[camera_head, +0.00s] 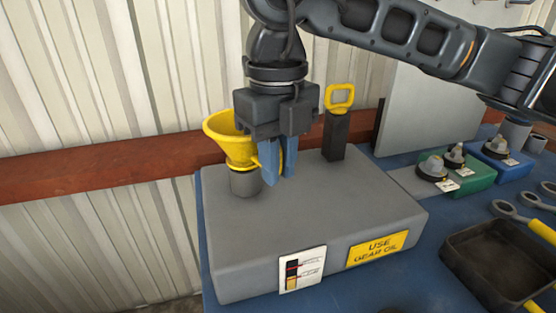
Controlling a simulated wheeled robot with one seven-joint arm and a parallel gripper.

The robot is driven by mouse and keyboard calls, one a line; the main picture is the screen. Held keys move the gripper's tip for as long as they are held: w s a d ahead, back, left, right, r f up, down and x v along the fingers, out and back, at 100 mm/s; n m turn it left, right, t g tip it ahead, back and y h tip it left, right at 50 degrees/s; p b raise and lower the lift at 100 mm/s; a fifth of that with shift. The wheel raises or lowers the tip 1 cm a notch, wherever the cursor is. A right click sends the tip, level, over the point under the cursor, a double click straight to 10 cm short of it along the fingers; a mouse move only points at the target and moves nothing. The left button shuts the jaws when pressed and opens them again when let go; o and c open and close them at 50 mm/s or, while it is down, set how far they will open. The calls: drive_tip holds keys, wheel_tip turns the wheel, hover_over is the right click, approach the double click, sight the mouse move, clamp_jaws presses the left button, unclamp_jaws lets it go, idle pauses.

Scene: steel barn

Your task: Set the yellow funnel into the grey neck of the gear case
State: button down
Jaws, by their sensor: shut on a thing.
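The yellow funnel (226,136) is upright at the left of the grey gear case (300,215). Its wide rim is up, and its lower part meets the top of the grey neck (245,182). The spout is not visible, so its depth in the neck cannot be told. My gripper (278,178) points down just right of the funnel, its blue fingers shut on the funnel's right side near a small yellow tab. The fingers partly cover the funnel's right edge.
A dark post with a yellow handle (340,98) stands on the case, right of my gripper. A black tray (500,262), wrenches (505,210), and green (470,178) and blue (503,165) blocks with grey fittings lie to the right. A corrugated wall with a red-brown rail (100,180) stands behind.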

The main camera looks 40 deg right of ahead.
drive_tip(key=shift+f+b, duration=0.45)
drive_tip(key=shift+f, duration=0.05)
drive_tip(key=c, duration=1)
unclamp_jaws()
wheel_tip(320, 180, up, 8)
drive_tip(key=shift+f+b, duration=0.1)
drive_tip(key=shift+b, duration=0.2)
drive_tip(key=shift+r+p, duration=1.1)
drive_tip(key=shift+r, duration=1.45)
